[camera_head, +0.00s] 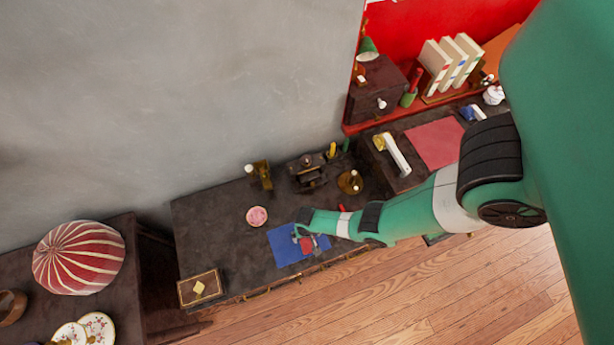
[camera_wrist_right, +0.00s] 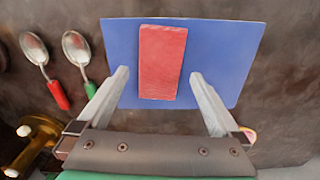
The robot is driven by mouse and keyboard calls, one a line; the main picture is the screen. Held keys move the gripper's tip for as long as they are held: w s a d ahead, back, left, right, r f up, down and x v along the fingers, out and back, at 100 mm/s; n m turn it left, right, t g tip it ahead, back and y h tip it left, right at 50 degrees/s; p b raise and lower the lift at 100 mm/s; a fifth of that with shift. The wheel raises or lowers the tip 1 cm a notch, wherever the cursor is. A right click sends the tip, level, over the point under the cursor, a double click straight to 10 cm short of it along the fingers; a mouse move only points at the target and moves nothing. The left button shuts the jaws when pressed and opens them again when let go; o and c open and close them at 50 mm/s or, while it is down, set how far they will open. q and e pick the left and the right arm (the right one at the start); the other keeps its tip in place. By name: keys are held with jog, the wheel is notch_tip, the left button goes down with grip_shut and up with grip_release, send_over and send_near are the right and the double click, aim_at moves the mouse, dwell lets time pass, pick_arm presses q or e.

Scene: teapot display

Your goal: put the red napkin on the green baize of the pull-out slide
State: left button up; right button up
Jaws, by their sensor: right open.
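The red napkin (camera_wrist_right: 162,62) is a folded rectangle lying on a blue mat (camera_wrist_right: 225,60) on the dark cabinet top. It also shows in the head view (camera_head: 307,244), partly covered by my right gripper (camera_head: 302,232). In the right wrist view my right gripper (camera_wrist_right: 158,76) is open, one finger to each side of the napkin's near end, with nothing held. I cannot tell its exact height above the napkin. I cannot make out the green baize or a pull-out slide. My left gripper is not in view.
Two spoons (camera_wrist_right: 76,48) lie left of the mat. A pink-patterned round dish (camera_head: 257,216), a brass-cornered box (camera_head: 200,288), and dark and brass items (camera_head: 307,171) stand on the cabinet. A pink-red sheet (camera_head: 436,143) lies on the desk at right, with books (camera_head: 450,62) above.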

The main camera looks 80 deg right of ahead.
aim_at(308, 241)
notch_tip(308, 241, down, 3)
jog(key=shift+r+b, duration=0.2)
jog(key=shift+b, duration=0.2)
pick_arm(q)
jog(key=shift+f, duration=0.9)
pick_arm(e)
jog(key=shift+r, duration=0.1)
jog(key=c, duration=1.3)
jog(key=shift+r, duration=0.1)
jog(key=shift+r+p, duration=0.2)
jog(key=shift+p, duration=0.15)
jog(key=r+p, duration=0.2)
jog(key=r, duration=0.1)
jog(key=r+p, duration=0.1)
jog(key=p, duration=0.1)
jog(key=shift+s+a+r, duration=0.3)
jog(key=shift+a+r, duration=0.1)
pick_arm(q)
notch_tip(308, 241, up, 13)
jog(key=p, duration=0.8)
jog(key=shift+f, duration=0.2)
pick_arm(e)
jog(key=s+a+r, duration=0.7)
jog(key=a, duration=0.3)
jog(key=shift+s+a+r, duration=0.25)
jog(key=shift+a+r, duration=0.05)
jog(key=shift+a, duration=0.05)
